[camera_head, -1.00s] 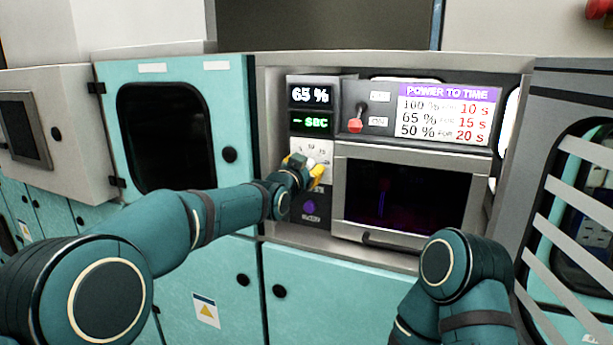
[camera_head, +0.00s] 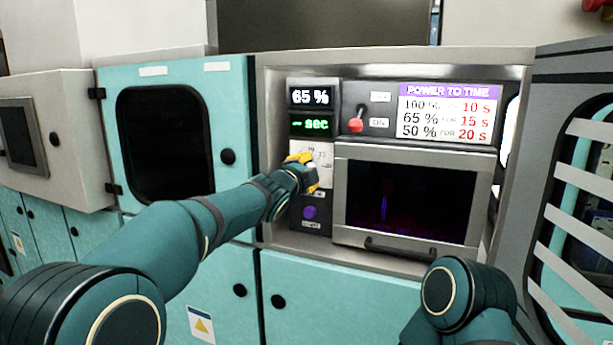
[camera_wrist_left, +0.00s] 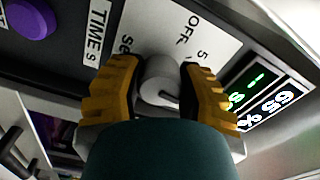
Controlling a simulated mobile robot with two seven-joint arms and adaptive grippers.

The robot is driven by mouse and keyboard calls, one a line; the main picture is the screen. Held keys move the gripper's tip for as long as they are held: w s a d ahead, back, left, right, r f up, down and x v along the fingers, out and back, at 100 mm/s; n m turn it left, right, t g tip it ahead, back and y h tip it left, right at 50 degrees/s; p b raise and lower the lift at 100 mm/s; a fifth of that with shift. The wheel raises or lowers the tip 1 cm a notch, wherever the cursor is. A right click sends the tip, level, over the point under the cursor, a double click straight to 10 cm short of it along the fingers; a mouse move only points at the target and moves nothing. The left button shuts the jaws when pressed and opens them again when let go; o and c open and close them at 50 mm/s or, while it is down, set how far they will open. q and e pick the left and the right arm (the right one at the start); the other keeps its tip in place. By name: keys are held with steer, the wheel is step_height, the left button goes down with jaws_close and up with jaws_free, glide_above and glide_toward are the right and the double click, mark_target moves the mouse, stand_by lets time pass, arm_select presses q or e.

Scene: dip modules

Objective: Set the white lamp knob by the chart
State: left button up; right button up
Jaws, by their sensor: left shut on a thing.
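The white lamp knob (camera_wrist_left: 160,78) sits on a pale dial plate with "OFF" and "5" marks in the left wrist view. My left gripper (camera_wrist_left: 160,66) is shut on it, with a yellow finger on each side. In the head view the left gripper (camera_head: 304,173) covers the knob, and its pointer setting cannot be read. The chart (camera_head: 447,113) pairs 100 % with 10 s, 65 % with 15 s and 50 % with 20 s. The power display (camera_head: 309,96) reads 65 %. The green display (camera_head: 310,124) shows a dash and "sec". My right gripper is out of view.
A purple button (camera_head: 310,212) is below the dial. A red-tipped lever (camera_head: 355,124) is to the right of the displays, beside an "ON" label. A dark-windowed chamber door (camera_head: 410,200) is right of the dial. My right arm is at the lower right.

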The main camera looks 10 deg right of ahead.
arm_select(q)
steer(key=m, duration=0.5)
steer(key=shift+m, duration=0.4)
stand_by(0.4)
steer(key=o, duration=1.2)
steer(key=shift+s, duration=0.1)
steer(key=v, duration=1.2)
